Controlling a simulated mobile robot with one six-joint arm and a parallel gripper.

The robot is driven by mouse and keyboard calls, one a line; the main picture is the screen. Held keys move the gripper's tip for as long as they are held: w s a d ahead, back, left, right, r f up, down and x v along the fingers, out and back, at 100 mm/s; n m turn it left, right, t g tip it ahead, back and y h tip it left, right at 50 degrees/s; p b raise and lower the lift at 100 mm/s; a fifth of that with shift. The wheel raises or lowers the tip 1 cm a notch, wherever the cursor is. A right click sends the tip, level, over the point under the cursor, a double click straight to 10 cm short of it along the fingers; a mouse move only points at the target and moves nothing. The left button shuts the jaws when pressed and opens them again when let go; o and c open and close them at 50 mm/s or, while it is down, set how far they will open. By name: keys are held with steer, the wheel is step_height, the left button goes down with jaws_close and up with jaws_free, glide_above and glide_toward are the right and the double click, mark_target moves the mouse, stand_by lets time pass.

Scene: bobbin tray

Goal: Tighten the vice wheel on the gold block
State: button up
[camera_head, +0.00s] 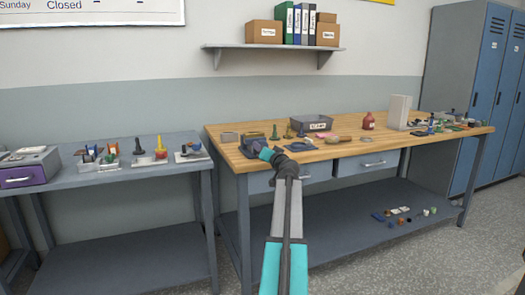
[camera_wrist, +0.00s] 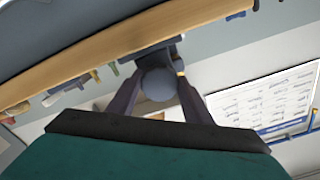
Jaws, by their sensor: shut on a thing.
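The vice (camera_head: 250,148) is a small dark blue-grey body at the front left corner of the wooden workbench. My gripper (camera_head: 268,154) reaches it from the front. In the wrist view the round grey vice wheel (camera_wrist: 158,84) sits between the two dark fingers of my gripper (camera_wrist: 158,92), which are shut on it. The vice body (camera_wrist: 150,50) shows beyond the wheel, against the bench edge. A small gold patch (camera_wrist: 180,67), probably the gold block, shows beside the wheel. The jaws' grip on the block is hidden in both views.
A grey side table (camera_head: 110,170) with trays stands at left, with a gap between. Blue lockers (camera_head: 495,100) stand at right.

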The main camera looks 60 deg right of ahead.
steer(key=o, duration=1)
steer(key=shift+r, duration=0.1)
steer(key=shift+o, duration=0.2)
steer(key=shift+s, duration=0.1)
steer(key=v, duration=1.3)
steer(key=shift+s+a+p, duration=0.2)
steer(key=shift+a+p, duration=0.1)
